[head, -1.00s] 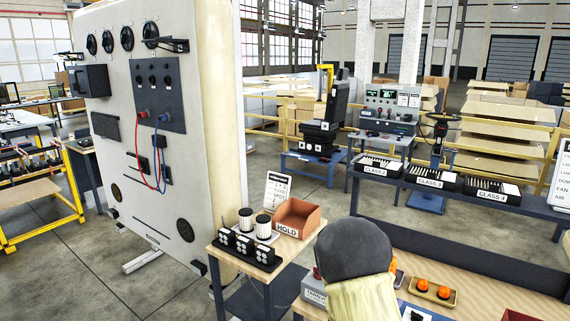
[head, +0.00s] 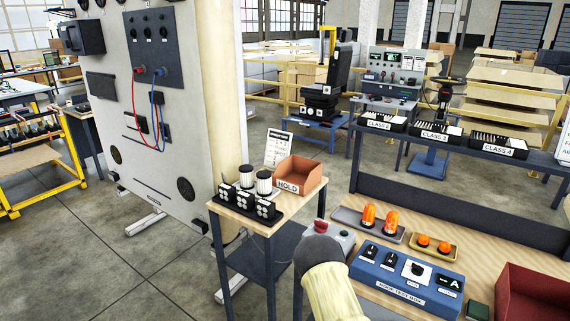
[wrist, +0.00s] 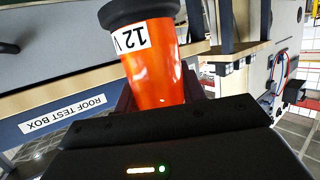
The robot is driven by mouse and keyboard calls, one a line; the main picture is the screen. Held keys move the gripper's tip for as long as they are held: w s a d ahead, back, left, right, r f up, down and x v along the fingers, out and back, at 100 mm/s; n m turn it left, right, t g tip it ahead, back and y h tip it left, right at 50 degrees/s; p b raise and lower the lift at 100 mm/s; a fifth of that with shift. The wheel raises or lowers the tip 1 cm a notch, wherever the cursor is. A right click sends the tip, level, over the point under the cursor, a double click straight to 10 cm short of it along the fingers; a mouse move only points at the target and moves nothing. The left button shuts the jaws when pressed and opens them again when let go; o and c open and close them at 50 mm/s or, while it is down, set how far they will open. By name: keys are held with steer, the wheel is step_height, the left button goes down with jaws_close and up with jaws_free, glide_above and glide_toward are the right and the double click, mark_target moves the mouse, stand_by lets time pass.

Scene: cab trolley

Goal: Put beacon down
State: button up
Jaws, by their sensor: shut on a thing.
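In the wrist view my gripper (wrist: 160,95) is shut on an orange beacon (wrist: 152,70). The beacon has a black base and a white "12 V" label that reads upside down in this picture. In the head view my arm's dark joint hides the held beacon and the gripper. Two tall orange beacons (head: 368,215) stand in a grey tray (head: 349,222) on the bench. Two low round orange beacons (head: 423,240) sit in a tan tray (head: 455,257). The blue roof test box (head: 385,283), with knobs on top, is in front of these trays; its front also shows in the wrist view (wrist: 60,115).
A red bin (head: 530,295) is at the bench's right. A tall white panel (head: 150,200) stands at left. Open floor (head: 100,265) lies lower left.

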steer(key=shift+a+f, duration=0.1)
steer(key=shift+a, duration=0.05)
steer(key=shift+s, duration=0.15)
steer(key=shift+s+f, duration=0.15)
steer(key=shift+s, duration=0.05)
steer(key=s+f, duration=0.4)
steer(key=f, duration=0.1)
